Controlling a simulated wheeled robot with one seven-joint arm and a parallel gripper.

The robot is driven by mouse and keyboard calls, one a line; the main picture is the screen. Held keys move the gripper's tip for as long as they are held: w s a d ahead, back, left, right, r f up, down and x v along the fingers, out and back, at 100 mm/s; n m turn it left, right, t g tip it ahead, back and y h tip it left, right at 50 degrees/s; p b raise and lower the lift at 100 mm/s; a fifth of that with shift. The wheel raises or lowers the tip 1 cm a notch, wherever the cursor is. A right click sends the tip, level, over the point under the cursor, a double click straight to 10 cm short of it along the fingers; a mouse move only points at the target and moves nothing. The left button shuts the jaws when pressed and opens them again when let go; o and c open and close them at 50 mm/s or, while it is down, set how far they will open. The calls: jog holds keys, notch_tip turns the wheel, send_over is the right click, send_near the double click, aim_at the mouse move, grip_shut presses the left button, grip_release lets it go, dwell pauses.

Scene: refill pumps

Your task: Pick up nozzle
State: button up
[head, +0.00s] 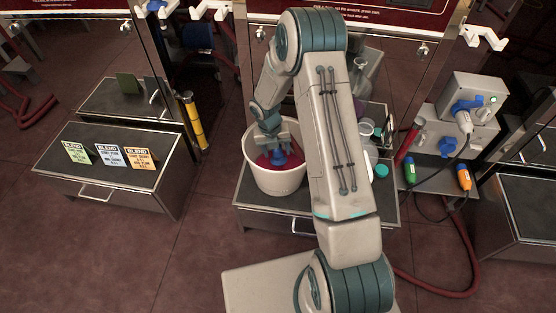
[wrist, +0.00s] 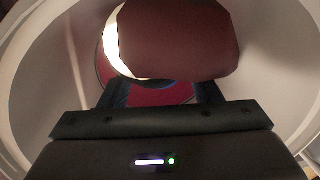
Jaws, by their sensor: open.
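My gripper (head: 281,150) points down into a white bucket (head: 279,185) on the middle cabinet. In the wrist view its two dark fingers (wrist: 160,92) are apart inside the bucket. Dark red material covers the bucket's bottom. A large dark red-brown rounded object (wrist: 180,38) with a bright pale edge fills the space just beyond the fingers; I cannot tell what it is. A blue shape (head: 281,160) shows low in the bucket at the fingertips; I cannot tell whether it is a nozzle. A pale nozzle-like part (head: 464,121) sits on the grey pump unit at the right.
A green handle (head: 410,168) and an orange handle (head: 464,177) hang by the right unit. Clear containers (head: 370,128) stand behind my arm. A dark red hose (head: 463,245) runs along the floor at the right.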

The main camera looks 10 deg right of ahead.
jog(key=shift+f, duration=0.45)
jog(key=shift+d+r, duration=0.1)
grip_shut()
jog(key=shift+r, duration=0.1)
notch_tip(320, 180, up, 10)
jog(key=p, duration=0.4)
jog(key=shift+r+p, duration=0.15)
jog(key=shift+p, duration=0.2)
notch_tip(320, 180, up, 12)
jog(key=p, duration=1.1)
jog(key=shift+f, duration=0.25)
